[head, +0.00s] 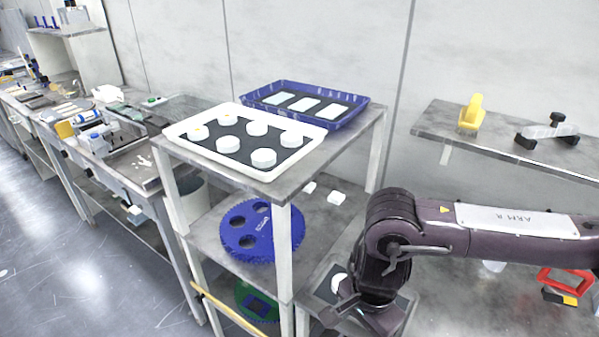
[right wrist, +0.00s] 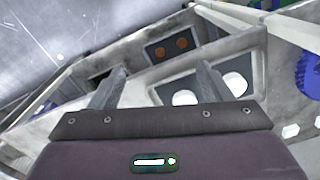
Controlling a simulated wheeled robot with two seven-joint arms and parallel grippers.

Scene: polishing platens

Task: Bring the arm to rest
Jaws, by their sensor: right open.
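My right arm (head: 500,225) comes in from the right in the head view, bent downward at the wrist. Its fingertips are hidden there behind the wrist. In the right wrist view my right gripper (right wrist: 162,80) is open, its two grey fingers well apart with nothing between them. Beyond the fingers are white round pieces (right wrist: 236,84) on a dark surface. In the head view a white round piece (head: 338,283) shows just left of my right wrist, low down. My left gripper is not in view.
A shelf rack holds a white tray (head: 175,130) of white discs and a blue tray (head: 345,116) of pale plates. A blue toothed disc (head: 283,236) sits below. A wall shelf (head: 450,135) holds a yellow tool (head: 471,113). A red-framed item (head: 567,281) lies under my arm.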

